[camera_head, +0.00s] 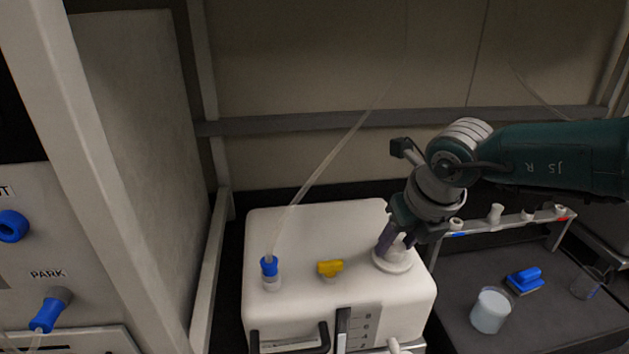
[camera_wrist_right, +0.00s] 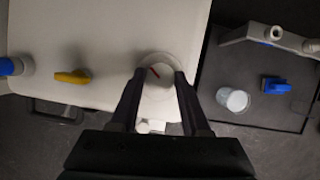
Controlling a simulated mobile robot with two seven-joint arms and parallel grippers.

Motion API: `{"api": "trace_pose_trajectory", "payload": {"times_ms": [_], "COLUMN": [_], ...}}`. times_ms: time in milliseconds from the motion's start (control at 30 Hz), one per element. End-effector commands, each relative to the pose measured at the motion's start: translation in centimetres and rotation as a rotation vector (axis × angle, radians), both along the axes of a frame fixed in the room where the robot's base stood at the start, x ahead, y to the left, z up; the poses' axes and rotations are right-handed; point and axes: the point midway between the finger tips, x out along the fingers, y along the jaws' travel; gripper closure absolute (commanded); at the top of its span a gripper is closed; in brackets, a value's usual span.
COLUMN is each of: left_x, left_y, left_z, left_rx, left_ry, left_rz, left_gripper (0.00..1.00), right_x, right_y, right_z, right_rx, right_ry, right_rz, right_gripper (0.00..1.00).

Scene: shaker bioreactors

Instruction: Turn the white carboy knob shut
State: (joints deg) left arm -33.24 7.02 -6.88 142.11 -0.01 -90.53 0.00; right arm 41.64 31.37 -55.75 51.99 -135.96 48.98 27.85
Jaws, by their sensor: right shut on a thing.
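The white carboy (camera_head: 300,225) is a box-shaped tank with a white round knob (camera_head: 397,247) on a wide collar at the right of its top. My right gripper (camera_head: 391,240) comes down from above and is shut on this knob, a finger on either side. In the right wrist view the knob (camera_wrist_right: 157,84) sits between the fingertips (camera_wrist_right: 158,78) and carries a short red mark pointing up and left. The fingers partly hide the knob in the head view. My left gripper is not in view.
A yellow valve (camera_head: 330,268) and a blue-capped port (camera_head: 269,270) with a clear tube stand on the carboy's top, left of the knob. To the right, a dark tray (camera_head: 552,318) holds a beaker (camera_head: 490,311) and a blue item (camera_head: 525,281), with a rack (camera_head: 503,224) behind.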

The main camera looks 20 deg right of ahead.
Motion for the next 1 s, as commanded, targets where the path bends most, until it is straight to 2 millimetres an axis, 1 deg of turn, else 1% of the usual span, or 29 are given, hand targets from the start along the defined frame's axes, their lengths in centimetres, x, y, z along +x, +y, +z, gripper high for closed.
{"api": "trace_pose_trajectory", "payload": {"times_ms": [33,100,367,700,1000], "left_x": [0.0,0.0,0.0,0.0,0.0], "left_y": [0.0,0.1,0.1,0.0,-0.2], "left_z": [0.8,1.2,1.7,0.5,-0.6], "left_rx": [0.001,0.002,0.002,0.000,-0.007], "left_ry": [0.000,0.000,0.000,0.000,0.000], "left_rz": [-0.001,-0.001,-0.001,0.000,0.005], "left_gripper": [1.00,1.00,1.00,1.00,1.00], "right_x": [0.0,0.0,0.2,0.3,0.3], "right_y": [0.2,0.2,0.3,0.4,0.4], "right_z": [0.4,0.3,0.0,-0.2,-0.2], "right_rx": [0.001,0.001,0.001,0.000,0.002], "right_ry": [0.001,0.001,-0.002,-0.003,-0.002], "right_rz": [-0.042,-0.109,-0.356,-0.655,-0.830], "right_gripper": [1.00,1.00,1.00,1.00,1.00]}}
